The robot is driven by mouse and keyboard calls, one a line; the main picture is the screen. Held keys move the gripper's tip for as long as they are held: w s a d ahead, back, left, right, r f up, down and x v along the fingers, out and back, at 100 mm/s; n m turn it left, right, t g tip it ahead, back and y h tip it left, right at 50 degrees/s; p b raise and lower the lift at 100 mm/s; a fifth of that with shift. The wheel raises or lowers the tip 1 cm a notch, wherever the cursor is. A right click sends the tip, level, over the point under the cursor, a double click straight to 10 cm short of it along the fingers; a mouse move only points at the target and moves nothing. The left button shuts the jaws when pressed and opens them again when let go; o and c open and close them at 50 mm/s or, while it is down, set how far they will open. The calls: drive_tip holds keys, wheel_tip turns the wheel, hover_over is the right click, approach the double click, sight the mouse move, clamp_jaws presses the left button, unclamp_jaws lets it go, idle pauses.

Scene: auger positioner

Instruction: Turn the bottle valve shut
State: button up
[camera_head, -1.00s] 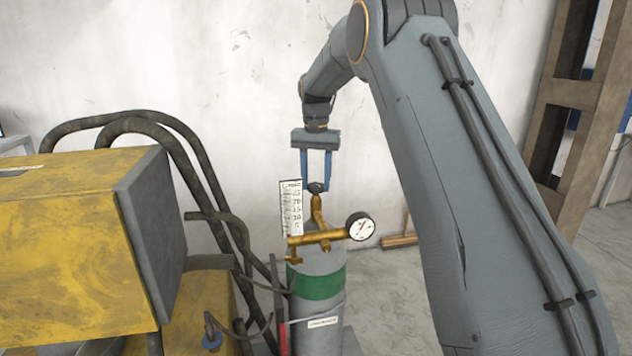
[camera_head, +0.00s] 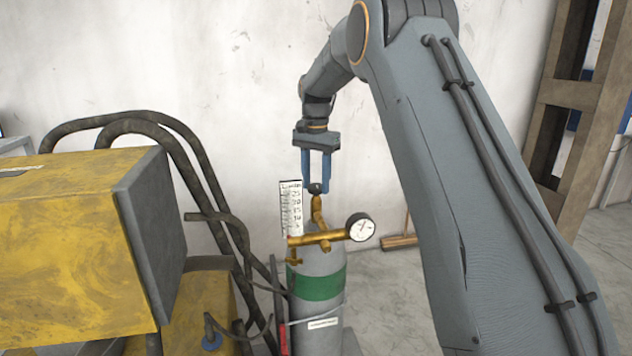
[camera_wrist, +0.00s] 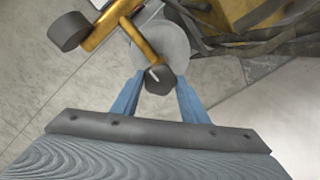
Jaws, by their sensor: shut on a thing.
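The gas bottle (camera_head: 318,312) is a grey cylinder with a green band, standing upright. A brass valve body (camera_head: 318,212) rises from its top, with a small dark valve knob (camera_head: 315,188) above it. My gripper (camera_head: 317,186) points down from above with its blue fingers on either side of the knob. In the wrist view the fingers (camera_wrist: 160,82) are shut on the dark faceted knob (camera_wrist: 159,80), which bears a pale line. The knob's far sides are partly hidden by the fingers.
A round gauge (camera_head: 361,227) sticks out right of the brass regulator (camera_head: 322,238). A white scale card (camera_head: 291,208) stands just left of the valve. A yellow machine (camera_head: 75,250) and dark hoses (camera_head: 185,140) crowd the left. A white wall is behind.

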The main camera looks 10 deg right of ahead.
sight(317, 184)
drive_tip(key=shift+w+r, duration=0.1)
drive_tip(key=o, duration=1)
drive_tip(key=shift+d, duration=0.1)
wheel_tip(317, 184, up, 8)
drive_tip(key=b, duration=0.2)
drive_tip(key=shift+b, duration=0.3)
